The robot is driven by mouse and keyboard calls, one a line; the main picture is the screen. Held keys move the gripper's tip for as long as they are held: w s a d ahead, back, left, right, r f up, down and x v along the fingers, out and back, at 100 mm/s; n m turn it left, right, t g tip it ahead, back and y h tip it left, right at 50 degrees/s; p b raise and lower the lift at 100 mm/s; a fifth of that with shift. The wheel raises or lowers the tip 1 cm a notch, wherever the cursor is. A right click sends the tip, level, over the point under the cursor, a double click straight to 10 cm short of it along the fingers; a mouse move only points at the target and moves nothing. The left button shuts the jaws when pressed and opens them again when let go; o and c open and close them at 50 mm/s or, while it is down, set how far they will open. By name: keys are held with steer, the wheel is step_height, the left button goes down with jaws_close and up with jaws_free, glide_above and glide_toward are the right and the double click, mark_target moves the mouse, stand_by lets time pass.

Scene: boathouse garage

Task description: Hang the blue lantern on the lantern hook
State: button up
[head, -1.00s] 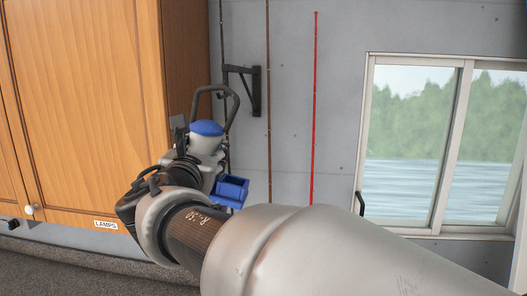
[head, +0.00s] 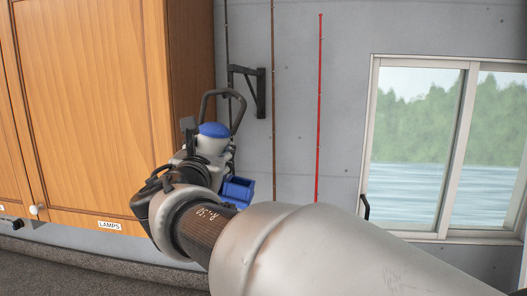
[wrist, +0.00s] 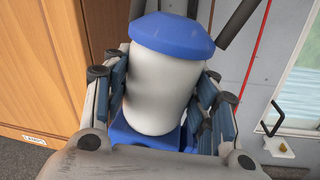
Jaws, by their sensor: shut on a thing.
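The blue lantern has a blue cap (head: 213,130), a pale body and a dark loop handle (head: 207,98) standing above it. My gripper (head: 203,160) is shut on the lantern's body, and the wrist view shows the body (wrist: 158,85) between the fingers (wrist: 160,110). The lantern is held up, roughly upright, with a slight lean. A black wall bracket (head: 261,95), apparently the lantern hook, is behind and right of the handle. The handle overlaps its left part in the picture; I see no contact. A blue boxy part (head: 238,189) shows below the body.
A wooden cabinet (head: 90,100) labelled LAMPS stands close on the left. A brown pole and a red pole (head: 319,110) run up the grey wall. A window (head: 415,150) is at the right, with a small black hook (head: 364,207) by its lower left corner.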

steer(key=o, duration=1.5)
steer(key=shift+f, duration=0.1)
steer(key=shift+s, duration=0.1)
steer(key=s, duration=1.2)
steer(key=shift+d+f, duration=0.1)
steer(key=shift+d, duration=0.25)
steer(key=shift+w, duration=0.1)
